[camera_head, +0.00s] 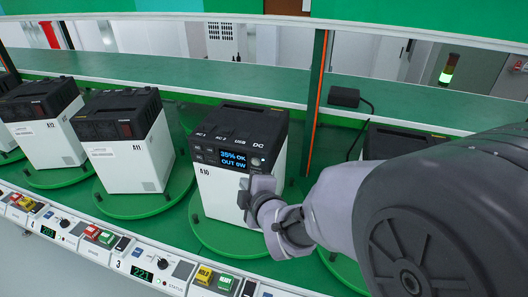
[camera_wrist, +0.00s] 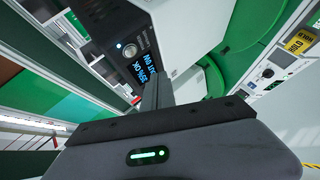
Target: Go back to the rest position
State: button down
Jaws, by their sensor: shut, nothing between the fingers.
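My gripper (camera_head: 254,199) is at the front right of the power unit marked A10 (camera_head: 233,196), close to its face below the display. I cannot tell whether it touches the unit. The unit is white with a black top, and its lit display (camera_head: 233,160) reads "35% OK, OUT 6W". In the wrist view my gripper's fingers (camera_wrist: 155,90) are together in front of the unit, beside the blue-lit display (camera_wrist: 143,72) and a round knob (camera_wrist: 130,50). No object shows between the fingers. My arm hides much of the right side of the head view.
More units, A11 (camera_head: 125,165) and A12 (camera_head: 47,140), stand on green turntables to the left. A control panel (camera_head: 145,262) with coloured buttons runs along the front. A green shelf (camera_head: 210,75) lies behind, with a small black box (camera_head: 344,97) and cable. An orange-edged post (camera_head: 315,100) stands behind A10.

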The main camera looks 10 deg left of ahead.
dwell(0.3)
jog(key=s+d+r+m+g+h+b, duration=0.1)
jog(key=s+d+m+h+b, duration=0.15)
jog(key=d+m, duration=0.6)
jog(key=s+d+m+h+b, duration=0.2)
jog(key=s+d+m+b, duration=0.3)
jog(key=d, duration=0.6)
jog(key=s+d+f+m+g, duration=0.1)
jog(key=s+d+m+g, duration=0.1)
jog(key=s+m, duration=0.4)
jog(key=s+d+f+m+g, duration=0.1)
jog(key=s+d+m, duration=0.3)
jog(key=s, duration=0.5)
jog(key=shift+d+m+g+h, duration=0.4)
jog(key=shift+m+h, duration=0.05)
jog(key=shift+m, duration=0.7)
